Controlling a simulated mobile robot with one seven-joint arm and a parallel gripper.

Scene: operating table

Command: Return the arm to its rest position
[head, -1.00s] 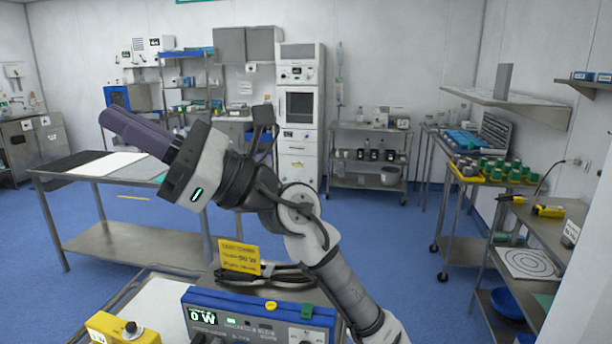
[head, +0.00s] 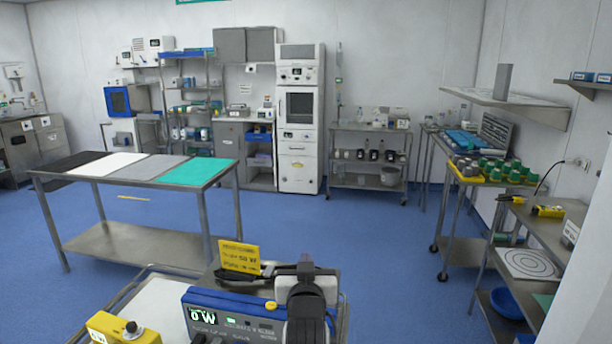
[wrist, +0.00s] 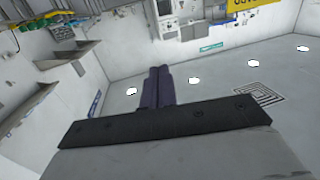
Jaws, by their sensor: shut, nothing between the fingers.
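My arm (head: 308,290) is folded low at the bottom middle of the head view, in front of the blue device with the "0 W" display (head: 205,317). Its fingers do not show clearly there. In the wrist view my gripper (wrist: 158,72) shows two dark purple fingers side by side, closed against each other with nothing between them. They point into open air toward the room's walls, which appear tilted.
A steel table (head: 135,242) with black, white, grey and green mats stands at left. A yellow sign (head: 239,258) and yellow box (head: 123,328) are near the device. Shelving and carts line the right side. Blue floor between is clear.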

